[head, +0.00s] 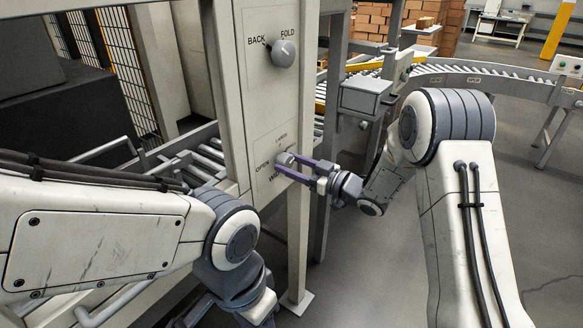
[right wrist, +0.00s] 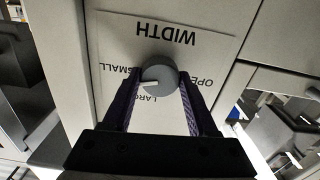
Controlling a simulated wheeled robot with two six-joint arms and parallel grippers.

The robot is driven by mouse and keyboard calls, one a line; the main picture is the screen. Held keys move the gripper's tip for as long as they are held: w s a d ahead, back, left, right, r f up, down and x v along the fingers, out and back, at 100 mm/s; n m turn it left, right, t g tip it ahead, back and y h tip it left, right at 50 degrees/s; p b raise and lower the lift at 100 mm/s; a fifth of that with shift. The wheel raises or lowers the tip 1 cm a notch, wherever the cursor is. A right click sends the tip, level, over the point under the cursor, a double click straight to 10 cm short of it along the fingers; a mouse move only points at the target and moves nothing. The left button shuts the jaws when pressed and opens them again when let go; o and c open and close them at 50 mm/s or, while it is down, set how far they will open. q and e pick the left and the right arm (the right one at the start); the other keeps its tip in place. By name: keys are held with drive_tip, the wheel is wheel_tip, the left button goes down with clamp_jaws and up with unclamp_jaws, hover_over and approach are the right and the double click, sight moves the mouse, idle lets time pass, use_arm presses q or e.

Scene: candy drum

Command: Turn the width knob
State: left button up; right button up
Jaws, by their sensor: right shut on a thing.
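The grey round width knob (head: 284,159) sits on the lower label of the pale panel; it also shows in the right wrist view (right wrist: 160,72). Its white mark points between SMALL and LARGE, though the lettering is upside down and partly covered there. My right gripper (head: 288,164) reaches the knob from the right, its purple fingers on either side of it and shut on it. In the right wrist view the fingers (right wrist: 159,84) flank the knob. My left arm comes in at the lower left; its fingertips are out of frame.
A second grey knob (head: 283,53), labelled BACK and FOLD, sits higher on the same panel. A grey box (head: 366,95) stands right of the panel. A roller conveyor (head: 480,75) curves behind, with cardboard boxes (head: 372,22) at the back. Open floor lies at lower right.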

drive_tip(key=n+b, duration=0.2)
drive_tip(key=b, duration=0.1)
drive_tip(key=n+b, duration=0.5)
drive_tip(key=b, duration=0.1)
drive_tip(key=shift+f+n, duration=0.35)
drive_tip(key=shift+n, duration=0.05)
drive_tip(key=shift+s+r+n+b, duration=0.1)
drive_tip(key=shift+r+n+b, duration=0.05)
drive_tip(key=shift+n+b, duration=1.4)
drive_tip(key=o, duration=1.4)
drive_tip(key=shift+r, duration=0.1)
drive_tip(key=shift+d, duration=0.1)
drive_tip(key=v, duration=1)
drive_tip(key=shift+s, duration=0.15)
